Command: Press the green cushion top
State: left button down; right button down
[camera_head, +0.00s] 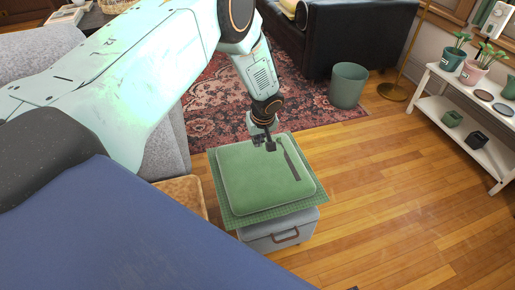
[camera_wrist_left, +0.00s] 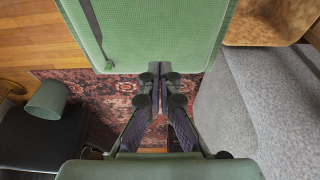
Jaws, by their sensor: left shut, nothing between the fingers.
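A dark strap or shadow runs across the cushion's right side. My left gripper (camera_head: 268,146) is shut and empty over the cushion's far edge. In the left wrist view its closed fingers (camera_wrist_left: 160,72) point at the edge of the cushion (camera_wrist_left: 150,28). I cannot tell whether the fingertips touch it. My right gripper is in neither view.
The grey box (camera_head: 277,235) stands on the wood floor beside a grey sofa (camera_head: 165,150). A patterned rug (camera_head: 220,100), a green bin (camera_head: 347,85) and a black armchair (camera_head: 350,38) are behind. A white plant shelf (camera_head: 440,108) stands right. Floor to the right is clear.

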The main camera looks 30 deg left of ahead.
aim_at(256, 166)
pick_arm(q)
jog(key=b+x, duration=0.1)
jog(key=x, duration=0.2)
jog(key=b+x, duration=0.2)
jog(key=x, duration=0.2)
jog(key=b+x, duration=0.2)
jog(key=x, duration=0.2)
jog(key=shift+s+d+f, duration=0.2)
jog(key=shift+d+f, duration=0.05)
jog(key=shift+f+b, duration=0.5)
jog(key=shift+f, duration=0.15)
jog(key=shift+f+b, duration=1.25)
jog(key=shift+f, duration=0.5)
jog(key=shift+r, duration=0.1)
